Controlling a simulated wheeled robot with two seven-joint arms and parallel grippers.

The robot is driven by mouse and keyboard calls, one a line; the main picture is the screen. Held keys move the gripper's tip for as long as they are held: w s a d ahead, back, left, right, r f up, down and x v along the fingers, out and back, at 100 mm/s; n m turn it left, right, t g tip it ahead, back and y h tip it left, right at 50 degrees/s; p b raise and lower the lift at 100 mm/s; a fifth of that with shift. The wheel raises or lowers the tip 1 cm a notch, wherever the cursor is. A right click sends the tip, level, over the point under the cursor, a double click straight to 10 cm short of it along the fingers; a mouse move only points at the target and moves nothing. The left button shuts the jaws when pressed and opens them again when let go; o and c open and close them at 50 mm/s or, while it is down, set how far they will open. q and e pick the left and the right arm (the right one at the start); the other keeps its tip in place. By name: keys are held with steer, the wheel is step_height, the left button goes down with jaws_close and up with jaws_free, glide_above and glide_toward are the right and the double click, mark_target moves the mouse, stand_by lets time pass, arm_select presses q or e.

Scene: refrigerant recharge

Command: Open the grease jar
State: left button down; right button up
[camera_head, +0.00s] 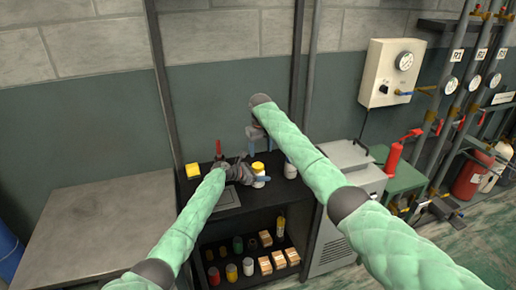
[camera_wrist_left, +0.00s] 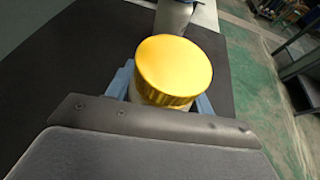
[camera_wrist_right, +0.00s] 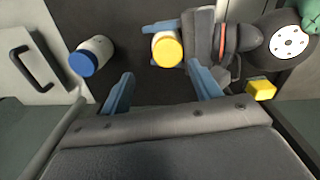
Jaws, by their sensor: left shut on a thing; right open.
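The grease jar (camera_head: 259,169) has a yellow lid and a pale body and stands upright on the dark bench top. Its lid (camera_wrist_left: 174,67) is on and fills the middle of the left wrist view. My left gripper (camera_head: 248,174) is shut on the jar's body below the lid, its blue fingers on either side. My right gripper (camera_head: 257,134) is above the jar, open and empty. In the right wrist view the jar's lid (camera_wrist_right: 167,49) lies just beyond the open fingers (camera_wrist_right: 158,74), apart from them. The jar's lower body is partly hidden by the left gripper.
A white container with a blue lid (camera_wrist_right: 90,56) stands beside the jar; it also shows in the head view (camera_head: 290,170). A yellow block (camera_head: 193,170) and a red-handled tool (camera_head: 218,148) are on the bench's left. Cans and boxes (camera_head: 265,264) fill the shelf below.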

mark_target(258, 165)
steer(key=m, duration=0.7)
steer(key=shift+a+r, duration=0.1)
steer(key=shift+a, duration=0.2)
steer(key=m, duration=0.4)
steer(key=shift+a+r+m, duration=0.1)
steer(key=shift+a+m, duration=0.05)
steer(key=shift+m, duration=0.15)
steer(key=m, duration=0.3)
steer(key=shift+a, duration=0.1)
steer(key=shift+f+m, duration=0.3)
steer(key=shift+m, duration=0.1)
steer(key=shift+f, duration=3.7)
steer(key=shift+c, duration=0.2)
steer(key=c, duration=1)
steer(key=shift+o, duration=0.2)
steer(key=shift+n, duration=1.8)
